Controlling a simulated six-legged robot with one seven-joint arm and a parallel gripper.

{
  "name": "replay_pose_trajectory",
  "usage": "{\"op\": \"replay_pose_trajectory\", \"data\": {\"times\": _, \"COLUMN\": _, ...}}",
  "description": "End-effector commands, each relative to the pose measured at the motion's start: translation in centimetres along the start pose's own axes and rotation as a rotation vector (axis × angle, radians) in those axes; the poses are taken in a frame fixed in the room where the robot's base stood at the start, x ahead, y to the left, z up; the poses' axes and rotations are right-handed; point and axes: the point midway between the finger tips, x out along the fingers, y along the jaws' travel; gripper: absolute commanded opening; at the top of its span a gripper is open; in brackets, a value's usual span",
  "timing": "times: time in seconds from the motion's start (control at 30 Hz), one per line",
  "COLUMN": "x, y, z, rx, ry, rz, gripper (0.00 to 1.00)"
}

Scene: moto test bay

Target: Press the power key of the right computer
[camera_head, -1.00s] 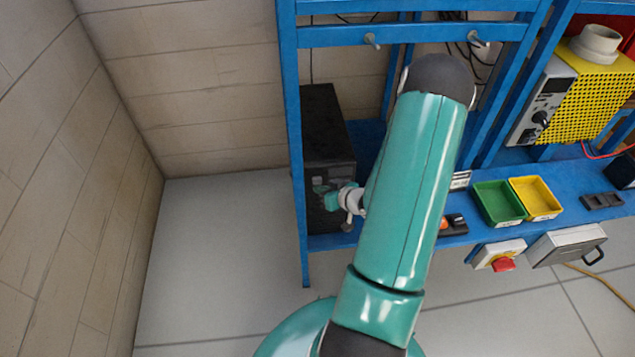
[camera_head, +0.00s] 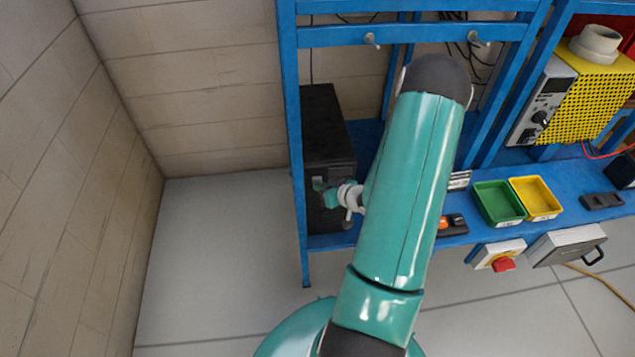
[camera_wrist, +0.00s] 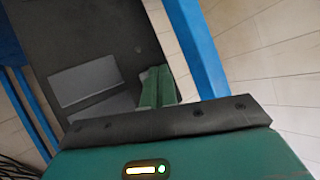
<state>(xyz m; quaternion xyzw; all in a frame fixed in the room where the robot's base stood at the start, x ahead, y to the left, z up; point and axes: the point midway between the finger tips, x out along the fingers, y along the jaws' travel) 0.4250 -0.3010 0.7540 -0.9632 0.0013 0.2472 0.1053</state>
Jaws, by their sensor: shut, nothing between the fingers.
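A black computer tower (camera_head: 325,120) stands upright at the left end of the blue bench in the head view. Its front face is partly covered by my gripper (camera_head: 321,187). In the wrist view the dark computer (camera_wrist: 85,30) fills the left and middle, with a grey panel (camera_wrist: 82,82) on it. A small round spot shows on the dark face above my gripper (camera_wrist: 157,76); I cannot tell whether it is the power key. My green fingers are shut and empty, close in front of the computer; I cannot tell whether they touch it. No second computer is clearly visible.
A blue bench frame post (camera_head: 296,150) stands just left of the computer. Green (camera_head: 498,203) and yellow (camera_head: 537,198) bins, a red switch box (camera_head: 500,258) and a yellow mesh unit (camera_head: 590,95) are to the right. Floor at the left is clear.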

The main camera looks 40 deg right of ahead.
Motion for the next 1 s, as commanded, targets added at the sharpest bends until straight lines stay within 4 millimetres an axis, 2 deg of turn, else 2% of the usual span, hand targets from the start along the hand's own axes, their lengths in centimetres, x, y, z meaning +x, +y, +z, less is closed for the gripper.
{"op": "replay_pose_trajectory", "data": {"times": 0.67, "x": 0.3, "y": 0.2, "z": -0.3, "rx": -0.001, "ry": 0.001, "rz": 0.000, "gripper": 0.00}}
{"op": "replay_pose_trajectory", "data": {"times": 1.0, "x": -0.8, "y": -0.5, "z": 0.5, "rx": 0.000, "ry": 0.001, "rz": 0.000, "gripper": 0.00}}
